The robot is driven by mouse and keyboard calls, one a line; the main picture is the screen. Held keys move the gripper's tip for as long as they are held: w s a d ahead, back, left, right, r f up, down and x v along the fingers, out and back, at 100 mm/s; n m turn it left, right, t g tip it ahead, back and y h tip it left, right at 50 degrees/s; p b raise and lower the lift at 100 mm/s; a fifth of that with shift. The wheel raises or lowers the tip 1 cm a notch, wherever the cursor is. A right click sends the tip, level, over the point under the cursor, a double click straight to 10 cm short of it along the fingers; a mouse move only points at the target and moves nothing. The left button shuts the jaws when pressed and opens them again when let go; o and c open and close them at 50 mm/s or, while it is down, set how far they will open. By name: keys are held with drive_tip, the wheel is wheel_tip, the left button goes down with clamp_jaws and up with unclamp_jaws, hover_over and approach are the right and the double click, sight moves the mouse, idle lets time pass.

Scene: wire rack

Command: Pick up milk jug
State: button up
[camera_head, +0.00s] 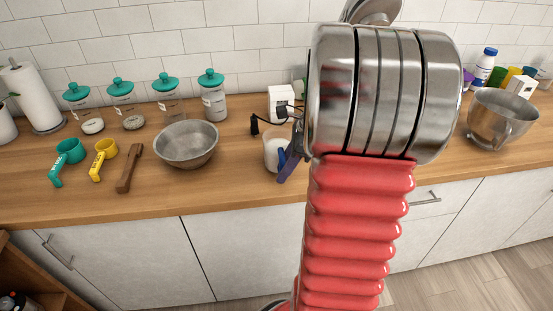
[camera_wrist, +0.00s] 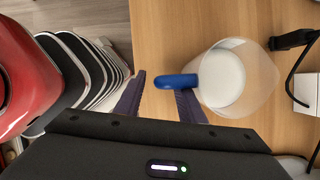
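The milk jug (camera_wrist: 240,78) is a clear, translucent jug with white milk in it and a blue handle (camera_wrist: 176,81). It stands upright on the wooden counter, and its handle points left in the wrist view. In the head view the jug (camera_head: 271,153) is partly hidden behind my gripper and arm. My gripper (camera_wrist: 162,86) is open, its two dark purple fingers apart. The handle lies at the fingertips, its free end in the gap and the right fingertip near its middle. I cannot tell whether they touch. The gripper also shows in the head view (camera_head: 287,163).
A white box (camera_head: 281,102) with a black plug and cable (camera_wrist: 293,40) stands close to the jug. A metal bowl (camera_head: 186,145), wooden tool (camera_head: 129,168), yellow cup (camera_head: 103,158) and teal cup (camera_head: 68,155) lie left. A steel mixing bowl (camera_head: 500,122) stands right.

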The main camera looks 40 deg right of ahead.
drive_tip(key=shift+c, duration=0.6)
clamp_jaws()
idle(0.4)
